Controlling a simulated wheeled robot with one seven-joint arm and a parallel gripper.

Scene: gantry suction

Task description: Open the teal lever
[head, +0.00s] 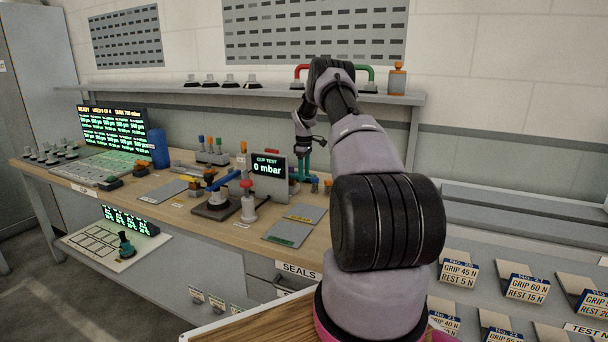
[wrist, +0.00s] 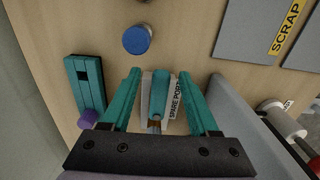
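The teal lever (wrist: 159,95) shows in the wrist view on a pale block labelled "SPARE PORT" (wrist: 174,110). My gripper (wrist: 159,76) has teal fingers, one on each side of the lever. They are spread, with a visible gap to the lever on both sides, and nothing is gripped. In the head view my gripper (head: 301,172) points down at the bench behind the "CUP TEST 0 mbar" display. I cannot make out the lever there. The depth between fingertips and lever is hard to tell.
In the wrist view a teal piece with a purple end (wrist: 86,88) lies left and a blue round cap (wrist: 137,39) stands above. A grey panel (wrist: 240,110) is close on the right. The display (head: 268,180) stands beside my gripper; a shelf (head: 230,92) runs behind.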

